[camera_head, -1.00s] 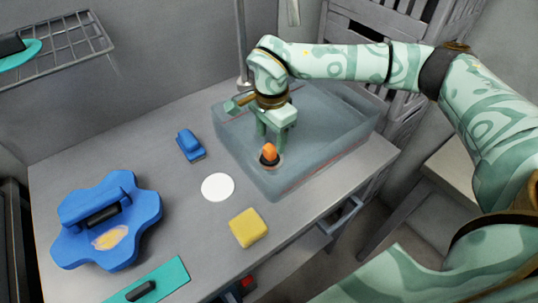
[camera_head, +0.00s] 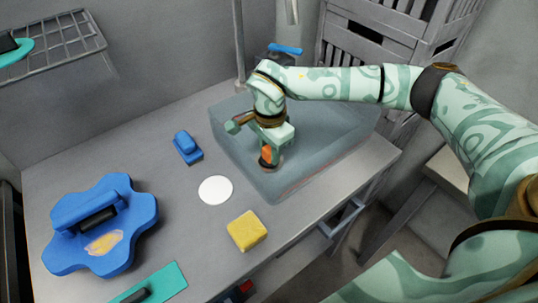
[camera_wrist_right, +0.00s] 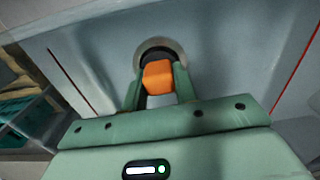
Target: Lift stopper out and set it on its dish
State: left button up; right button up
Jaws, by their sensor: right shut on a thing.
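The orange stopper (camera_head: 266,155) stands at the near corner of the grey-blue basin (camera_head: 232,152), its dark base in a round fitting. It also shows in the right wrist view (camera_wrist_right: 158,77), with the dark base and pale ring (camera_wrist_right: 160,47) behind it. My right gripper (camera_head: 268,158) has its two fingers on either side of the orange part and is shut on it; the fingers also show in the right wrist view (camera_wrist_right: 157,92). A flat white disc (camera_head: 215,190), apparently the dish, lies empty on the table left of the basin. My left gripper is not in view.
A yellow sponge-like block (camera_head: 247,231) and a small blue object (camera_head: 187,147) lie near the white disc. A large blue lobed piece (camera_head: 125,248) and a teal strip (camera_head: 165,284) are at the left front. A faucet post (camera_head: 239,50) rises behind the basin.

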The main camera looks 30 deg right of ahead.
jog(key=shift+f, duration=0.1)
